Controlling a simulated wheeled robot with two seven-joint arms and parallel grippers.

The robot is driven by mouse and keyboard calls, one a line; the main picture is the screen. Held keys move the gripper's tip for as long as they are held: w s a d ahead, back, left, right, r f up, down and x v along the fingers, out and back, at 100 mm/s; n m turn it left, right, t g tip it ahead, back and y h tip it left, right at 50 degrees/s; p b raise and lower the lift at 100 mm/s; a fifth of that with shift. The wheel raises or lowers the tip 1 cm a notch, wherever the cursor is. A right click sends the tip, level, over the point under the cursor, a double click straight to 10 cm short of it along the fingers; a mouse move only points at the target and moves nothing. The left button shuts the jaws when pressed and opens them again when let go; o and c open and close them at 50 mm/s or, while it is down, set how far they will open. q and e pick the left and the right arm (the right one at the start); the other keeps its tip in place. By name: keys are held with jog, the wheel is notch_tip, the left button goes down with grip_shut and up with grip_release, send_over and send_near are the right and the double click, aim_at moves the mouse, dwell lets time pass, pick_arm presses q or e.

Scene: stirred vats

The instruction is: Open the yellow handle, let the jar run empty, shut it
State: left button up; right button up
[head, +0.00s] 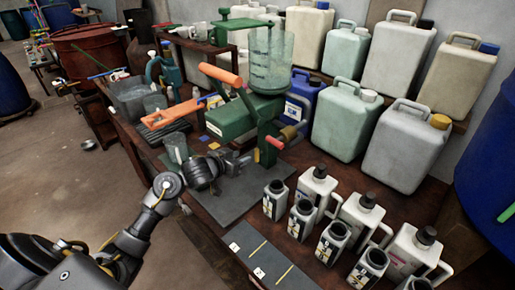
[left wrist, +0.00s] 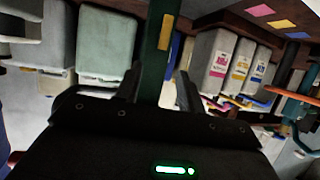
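A clear, greenish jar (head: 272,60) stands on top of a green machine (head: 232,118); I cannot tell how full it is. A brass-yellow piece (head: 288,133), perhaps the yellow handle, sits at the machine's right side near a red grip (head: 274,142). An orange grip (head: 220,73) sticks out to the left. My left gripper (head: 243,160) is low in front of the machine, left of the red grip. In the left wrist view its fingers (left wrist: 160,88) are apart, with a green post (left wrist: 160,45) bearing a yellow mark beyond them. My right gripper is out of view.
Several white and grey bottles (head: 358,217) stand in rows at the front right. Large jerrycans (head: 402,145) line the wall side. A clear beaker (head: 175,148) and an orange object (head: 172,115) are left of the machine. The dark mat (head: 235,205) has bare room.

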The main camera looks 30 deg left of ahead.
aim_at(259, 153)
pick_arm(q)
jog(key=a+b+x, duration=0.1)
jog(key=x, duration=0.9)
jog(key=shift+d, duration=0.3)
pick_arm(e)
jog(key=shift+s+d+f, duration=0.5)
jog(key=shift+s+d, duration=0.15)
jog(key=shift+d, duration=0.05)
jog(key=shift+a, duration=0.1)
